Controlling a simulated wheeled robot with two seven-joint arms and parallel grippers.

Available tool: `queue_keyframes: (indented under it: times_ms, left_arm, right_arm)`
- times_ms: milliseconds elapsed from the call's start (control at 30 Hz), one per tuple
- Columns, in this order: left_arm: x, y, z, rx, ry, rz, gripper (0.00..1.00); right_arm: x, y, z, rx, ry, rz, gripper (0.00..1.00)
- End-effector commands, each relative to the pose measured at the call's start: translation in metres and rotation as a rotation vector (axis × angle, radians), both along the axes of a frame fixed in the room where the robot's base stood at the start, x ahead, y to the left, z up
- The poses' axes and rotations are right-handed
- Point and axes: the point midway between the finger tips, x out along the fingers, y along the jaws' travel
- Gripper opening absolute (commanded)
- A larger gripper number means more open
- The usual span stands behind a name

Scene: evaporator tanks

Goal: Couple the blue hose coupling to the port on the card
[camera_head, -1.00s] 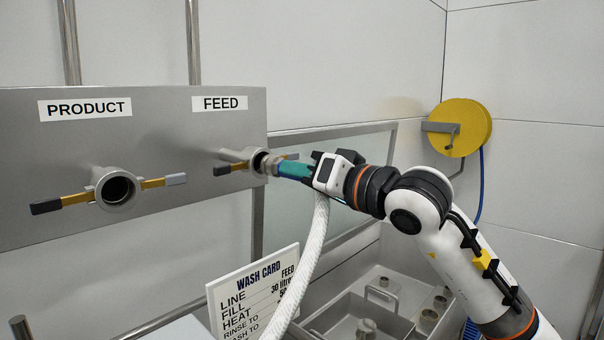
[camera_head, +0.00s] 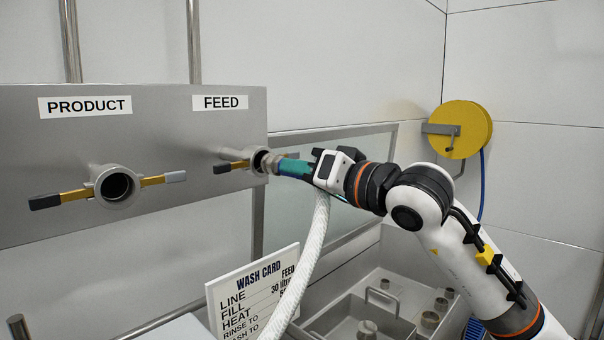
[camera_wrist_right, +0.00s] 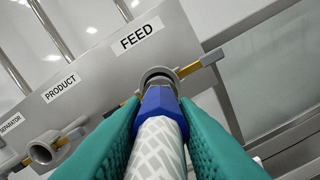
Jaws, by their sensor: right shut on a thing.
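The wash card (camera_head: 255,295) stands at the lower middle of the head view and reads LINE FEED. The FEED port (camera_head: 257,161), with its lever arms, is on the grey panel under the FEED label (camera_head: 220,103). It also shows in the right wrist view (camera_wrist_right: 158,76). My right gripper (camera_head: 290,168) is shut on the blue hose coupling (camera_wrist_right: 160,101), which carries a white braided hose (camera_head: 315,245). The coupling's metal end is at the mouth of the FEED port, roughly in line with it. I cannot tell whether it is seated. My left gripper is not in view.
The PRODUCT port (camera_head: 116,187) with its levers is on the panel at left. A yellow hose reel (camera_head: 463,128) hangs on the right wall. A grey sink unit (camera_head: 350,312) with a tray and fittings stands below my right arm.

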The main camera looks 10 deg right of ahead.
Motion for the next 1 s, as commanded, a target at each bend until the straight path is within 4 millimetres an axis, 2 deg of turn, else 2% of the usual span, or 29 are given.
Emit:
queue_keyframes:
  times_ms: [1000]
  left_arm:
    - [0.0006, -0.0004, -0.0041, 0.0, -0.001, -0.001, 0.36]
  right_arm:
    - [0.0009, 0.001, 0.0012, 0.002, -0.001, 0.0, 0.0]
